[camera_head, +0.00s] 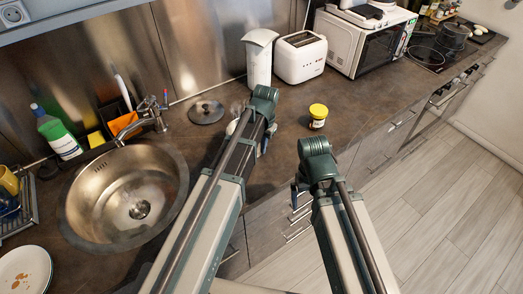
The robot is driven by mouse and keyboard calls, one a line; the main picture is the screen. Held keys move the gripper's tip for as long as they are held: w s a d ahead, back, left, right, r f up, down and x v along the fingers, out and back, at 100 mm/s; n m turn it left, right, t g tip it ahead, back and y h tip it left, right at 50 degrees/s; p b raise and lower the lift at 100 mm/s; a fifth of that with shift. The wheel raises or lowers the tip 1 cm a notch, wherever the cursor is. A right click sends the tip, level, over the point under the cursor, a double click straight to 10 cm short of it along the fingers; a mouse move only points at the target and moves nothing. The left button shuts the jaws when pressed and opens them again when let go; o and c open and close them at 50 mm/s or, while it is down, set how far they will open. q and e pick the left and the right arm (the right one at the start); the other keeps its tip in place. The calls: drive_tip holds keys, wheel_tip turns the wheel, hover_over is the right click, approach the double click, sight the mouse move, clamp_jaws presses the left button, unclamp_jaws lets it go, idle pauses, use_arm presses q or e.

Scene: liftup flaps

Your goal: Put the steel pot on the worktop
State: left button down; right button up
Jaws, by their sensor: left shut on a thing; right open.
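My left gripper (262,140) is low over the worktop (290,118), right of the sink. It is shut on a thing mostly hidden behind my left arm. Only a small pale, shiny piece (232,127) shows left of the arm, and I cannot tell whether it is the steel pot. My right gripper (299,192) is open and empty in front of the worktop's front edge, its fingers partly hidden by my arm.
The round sink (105,200) with its tap (150,115) is at left. A yellow-lidded jar (318,116) stands right of my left gripper. A white canister (260,58), toaster (300,57) and microwave (362,43) line the back. The worktop around the jar is clear.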

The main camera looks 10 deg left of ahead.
use_arm(q)
drive_tip(key=shift+r, duration=0.1)
drive_tip(key=shift+f, duration=0.2)
drive_tip(key=c, duration=1)
unclamp_jaws()
drive_tip(key=shift+r, duration=0.15)
wheel_tip(320, 180, up, 12)
drive_tip(key=p, duration=1.2)
drive_tip(key=s+d, duration=0.3)
drive_tip(key=s, duration=0.6)
drive_tip(key=s+d, duration=0.3)
drive_tip(key=s, duration=0.6)
drive_tip(key=shift+n, duration=0.3)
